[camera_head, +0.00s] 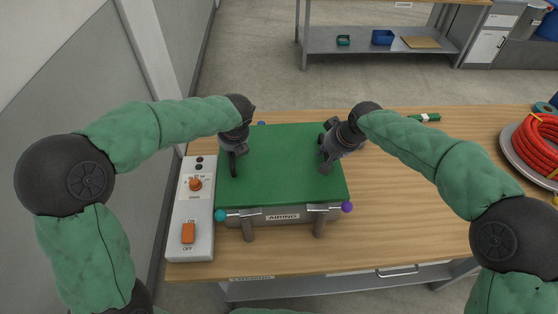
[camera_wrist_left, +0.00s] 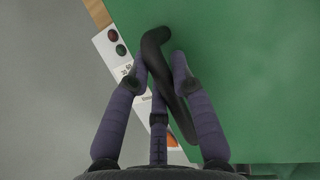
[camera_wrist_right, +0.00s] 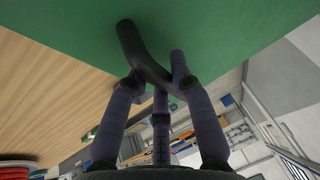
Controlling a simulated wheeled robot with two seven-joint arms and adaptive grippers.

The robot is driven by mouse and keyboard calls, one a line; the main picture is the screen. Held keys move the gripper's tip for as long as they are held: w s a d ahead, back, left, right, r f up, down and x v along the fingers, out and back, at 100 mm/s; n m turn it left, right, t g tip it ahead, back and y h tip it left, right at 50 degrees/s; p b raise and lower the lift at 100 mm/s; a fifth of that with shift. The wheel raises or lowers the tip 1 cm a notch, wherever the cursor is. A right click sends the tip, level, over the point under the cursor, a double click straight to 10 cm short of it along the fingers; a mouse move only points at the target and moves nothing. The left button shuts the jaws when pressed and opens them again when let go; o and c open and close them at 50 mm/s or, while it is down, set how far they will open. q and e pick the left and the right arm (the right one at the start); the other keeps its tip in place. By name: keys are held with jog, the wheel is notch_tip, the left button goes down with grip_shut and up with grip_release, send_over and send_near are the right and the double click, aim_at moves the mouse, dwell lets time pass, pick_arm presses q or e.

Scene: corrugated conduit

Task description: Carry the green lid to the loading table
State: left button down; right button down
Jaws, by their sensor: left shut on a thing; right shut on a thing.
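The green lid (camera_head: 284,160) lies flat and level over a grey metal box or stand marked AIRING (camera_head: 283,216) on the wooden bench. I cannot tell whether it rests there or is held just above. It has a black curved handle on each side. My left gripper (camera_head: 235,152) is shut on the left handle (camera_wrist_left: 168,95), beside the control box. My right gripper (camera_head: 331,146) is shut on the right handle (camera_wrist_right: 143,58).
A white control box (camera_head: 193,215) with an orange switch stands at the left. A coiled red conduit (camera_head: 537,145) lies at the right. The wooden bench (camera_head: 410,200) is clear between the lid and coil. Another table with a shelf (camera_head: 350,42) stands across open floor.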

pick_arm(q)
jog(key=shift+r, duration=0.2)
pick_arm(e)
jog(key=shift+r, duration=0.25)
